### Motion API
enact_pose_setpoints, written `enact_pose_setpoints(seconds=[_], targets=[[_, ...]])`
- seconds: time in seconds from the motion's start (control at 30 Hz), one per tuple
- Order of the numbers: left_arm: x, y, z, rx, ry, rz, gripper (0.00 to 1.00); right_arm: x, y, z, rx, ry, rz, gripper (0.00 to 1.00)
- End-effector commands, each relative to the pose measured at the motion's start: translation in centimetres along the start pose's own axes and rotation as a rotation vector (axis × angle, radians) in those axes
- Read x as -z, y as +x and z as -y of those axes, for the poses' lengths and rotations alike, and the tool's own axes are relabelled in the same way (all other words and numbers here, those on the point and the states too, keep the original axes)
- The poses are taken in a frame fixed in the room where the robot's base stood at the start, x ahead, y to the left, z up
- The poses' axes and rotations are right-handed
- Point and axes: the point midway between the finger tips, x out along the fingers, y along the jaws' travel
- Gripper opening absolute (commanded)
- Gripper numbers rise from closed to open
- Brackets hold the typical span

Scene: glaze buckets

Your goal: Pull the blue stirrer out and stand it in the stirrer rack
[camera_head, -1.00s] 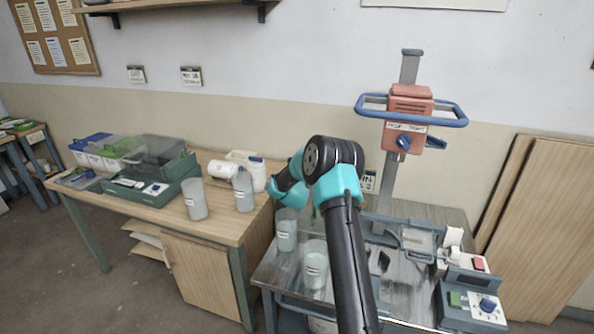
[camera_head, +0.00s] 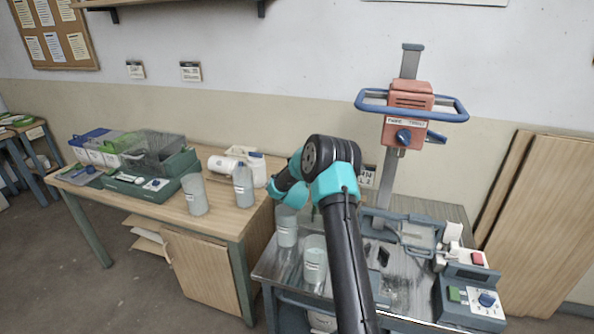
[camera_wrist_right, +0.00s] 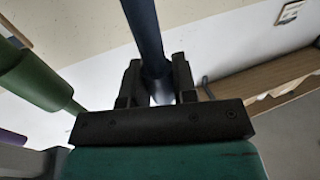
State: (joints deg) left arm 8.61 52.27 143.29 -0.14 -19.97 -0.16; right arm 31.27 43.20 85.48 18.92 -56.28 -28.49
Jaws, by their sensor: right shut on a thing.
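In the right wrist view, my right gripper (camera_wrist_right: 157,92) is shut on the blue stirrer (camera_wrist_right: 146,35), a dark blue rod that runs up between the two fingers and out of the top of the picture. Its lower end is hidden behind the gripper. In the head view my right arm hides the gripper and the stirrer. I cannot make out the stirrer rack in either view. My left gripper is not in view.
A thick green rod (camera_wrist_right: 38,75) is close left of my right gripper, with a purple one (camera_wrist_right: 12,137) below it. Pale buckets (camera_head: 314,258) (camera_head: 287,230) stand on the metal bench by my arm. A wooden table (camera_head: 222,222) with a bucket (camera_head: 194,195) and bottle (camera_head: 243,187) is left.

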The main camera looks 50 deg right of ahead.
Motion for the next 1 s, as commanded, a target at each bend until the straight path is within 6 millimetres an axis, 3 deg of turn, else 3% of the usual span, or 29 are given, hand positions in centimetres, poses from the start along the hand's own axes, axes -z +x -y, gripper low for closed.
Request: enact_pose_setpoints(seconds=[0.4, 1.0], targets=[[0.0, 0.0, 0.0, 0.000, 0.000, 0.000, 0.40, -2.1, -0.3, 0.0, 0.003, -0.006, 0.022, 0.00], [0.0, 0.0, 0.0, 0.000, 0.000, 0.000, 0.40, -2.9, -0.1, 0.0, 0.001, -0.003, 0.009, 0.00]])
